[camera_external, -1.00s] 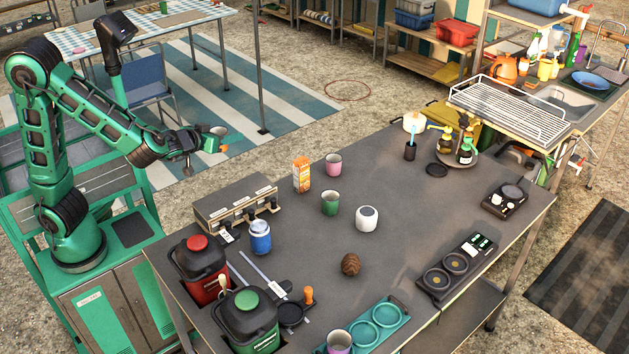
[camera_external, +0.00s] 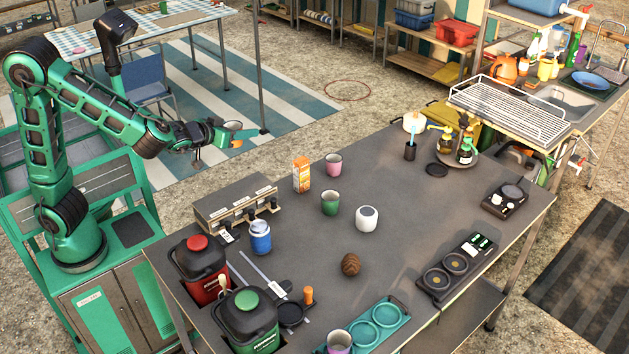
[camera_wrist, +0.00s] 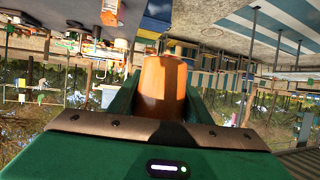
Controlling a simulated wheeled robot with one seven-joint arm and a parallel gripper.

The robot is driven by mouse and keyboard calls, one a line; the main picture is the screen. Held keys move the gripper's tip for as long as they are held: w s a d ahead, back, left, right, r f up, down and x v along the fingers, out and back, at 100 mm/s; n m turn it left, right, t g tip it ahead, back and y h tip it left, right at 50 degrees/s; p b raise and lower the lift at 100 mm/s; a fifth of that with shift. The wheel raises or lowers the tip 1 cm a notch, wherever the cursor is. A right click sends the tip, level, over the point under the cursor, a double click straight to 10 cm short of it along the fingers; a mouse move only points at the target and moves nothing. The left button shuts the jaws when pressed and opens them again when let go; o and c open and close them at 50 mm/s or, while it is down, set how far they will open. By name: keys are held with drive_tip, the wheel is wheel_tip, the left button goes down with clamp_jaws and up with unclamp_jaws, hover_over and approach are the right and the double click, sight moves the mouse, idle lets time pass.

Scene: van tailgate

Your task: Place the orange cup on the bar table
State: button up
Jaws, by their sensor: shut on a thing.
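The orange cup (camera_wrist: 163,88) is between the green fingers of my gripper in the wrist view, and the gripper is shut on it. In the external view my gripper (camera_external: 232,134) is held in the air at the end of the outstretched arm, left of and above the far left part of the dark bar table (camera_external: 300,235). Only a small orange part of the cup (camera_external: 237,143) shows there, the rest being hidden by the fingers.
A dispenser box (camera_external: 236,205) stands at the table's left edge. The table's middle has bare room.

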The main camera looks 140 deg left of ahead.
drive_tip(key=w+a+f+m+t, duration=0.2)
drive_tip(key=w+f+m+t, duration=0.15)
drive_tip(key=w, duration=0.55)
drive_tip(key=w+a+f+m+t, duration=0.2)
drive_tip(key=w+f+t, duration=0.15)
drive_tip(key=w, duration=0.65)
drive_tip(key=w+m+t+h, duration=0.75)
drive_tip(key=w+m, duration=0.25)
drive_tip(key=w, duration=0.5)
drive_tip(key=s+d+r+m+t+h, duration=0.1)
drive_tip(key=s+d+r+m+h, duration=0.1)
drive_tip(key=s+r+m+h, duration=0.8)
hover_over(310, 258)
drive_tip(key=shift+n+h, duration=0.25)
drive_tip(key=shift+h, duration=0.1)
wheel_tip(310, 258, down, 20)
drive_tip(key=shift+w+f, duration=0.1)
drive_tip(key=shift+f, duration=1.95)
